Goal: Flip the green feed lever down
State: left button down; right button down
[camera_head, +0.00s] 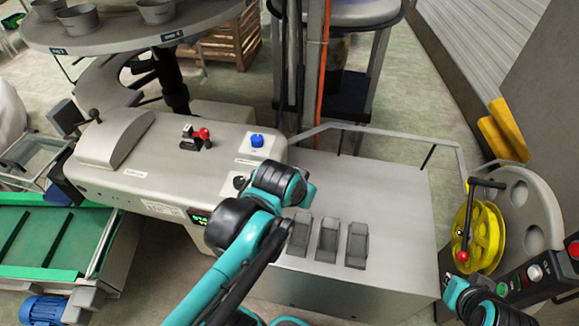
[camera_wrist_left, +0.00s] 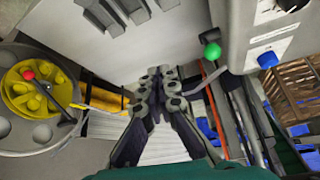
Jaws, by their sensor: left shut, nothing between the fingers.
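The green ball of the feed lever (camera_wrist_left: 211,50) shows in the left wrist view, beside the corner of the pale control console. Its shaft is mostly hidden, so I cannot tell its angle. In the head view the green lever does not show; my left arm covers part of that area. My left gripper (camera_wrist_left: 160,74) is shut and empty in the left wrist view. Its fingertips appear to the left of and below the green ball, with a visible gap in the picture. In the head view my arm hides its fingers. My right gripper is out of view.
The console (camera_head: 150,165) carries a red-knobbed lever (camera_head: 204,133) and a blue knob (camera_head: 257,141). A grey cabinet (camera_head: 395,200) with several slots stands beside it. A yellow wheel (camera_head: 485,235) with a red-balled crank is at the right. A metal rail (camera_head: 390,138) runs behind the cabinet.

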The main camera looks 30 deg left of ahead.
pick_arm(q)
jog(key=w+a+r+n+g+p, duration=0.1)
jog(key=w+a+p, duration=0.4)
jog(key=w+a, duration=0.5)
jog(key=shift+w+a+r+n+g, duration=0.3)
jog(key=shift+w+a+r+g, duration=0.15)
jog(key=shift+w+g, duration=0.25)
jog(key=shift+w, duration=0.1)
jog(key=f+b, duration=0.1)
jog(key=f, duration=0.2)
jog(key=f+b, duration=0.1)
jog(key=f, duration=0.2)
jog(key=f+b, duration=0.1)
jog(key=f, duration=0.2)
jog(key=shift+s+d+f, duration=0.1)
jog(key=shift+s+f, duration=0.1)
jog(key=shift+s, duration=0.05)
jog(key=shift+s+f+y, duration=0.1)
jog(key=shift+y, duration=0.2)
